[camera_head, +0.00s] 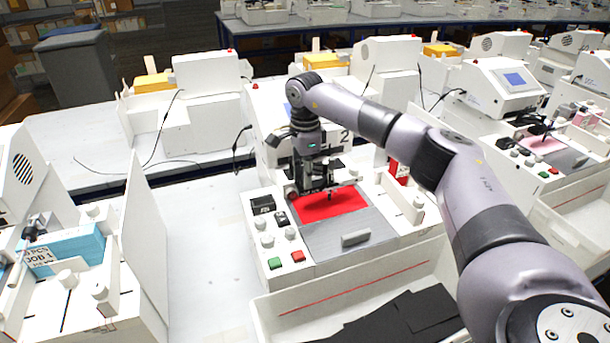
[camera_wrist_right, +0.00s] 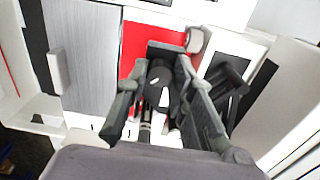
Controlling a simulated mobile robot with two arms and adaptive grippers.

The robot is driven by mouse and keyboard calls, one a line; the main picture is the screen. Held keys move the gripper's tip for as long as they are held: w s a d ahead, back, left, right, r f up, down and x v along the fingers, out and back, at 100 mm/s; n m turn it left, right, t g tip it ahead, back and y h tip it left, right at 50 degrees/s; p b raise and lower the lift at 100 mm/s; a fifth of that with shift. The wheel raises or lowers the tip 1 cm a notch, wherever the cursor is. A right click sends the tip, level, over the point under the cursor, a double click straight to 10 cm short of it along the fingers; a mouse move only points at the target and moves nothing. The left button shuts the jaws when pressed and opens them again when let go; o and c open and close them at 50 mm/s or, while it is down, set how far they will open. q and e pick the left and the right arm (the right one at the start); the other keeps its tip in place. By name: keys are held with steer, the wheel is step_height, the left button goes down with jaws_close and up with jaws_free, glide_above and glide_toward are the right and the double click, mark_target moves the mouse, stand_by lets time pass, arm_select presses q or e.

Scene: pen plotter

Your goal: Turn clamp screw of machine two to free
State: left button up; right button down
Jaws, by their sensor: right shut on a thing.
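Machine two (camera_head: 262,170), a white pen plotter with a "2" on it, stands in the middle of the head view. It has a red sheet (camera_head: 340,203) on its bed and a grey plate in front. My right gripper (camera_head: 311,188) reaches down over the back of the red sheet. In the wrist view the right gripper (camera_wrist_right: 160,100) has its fingers around a dark part with white marks, which looks like the clamp screw (camera_wrist_right: 157,88). The fingers hide much of the screw, and I cannot tell its turn angle. My left gripper is not in view.
A green button (camera_head: 275,263) and a red button (camera_head: 298,256) sit at machine two's front left. A white bin (camera_head: 270,305) with black sheets (camera_head: 405,318) stands in front. Another plotter with a blue pad (camera_head: 75,248) is at the left. White table between them is clear.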

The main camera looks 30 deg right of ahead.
steer(key=shift+w+r, duration=0.1)
stand_by(0.3)
steer(key=c, duration=1.4)
jaws_free()
steer(key=shift+o, duration=0.2)
step_height(320, 180, up, 12)
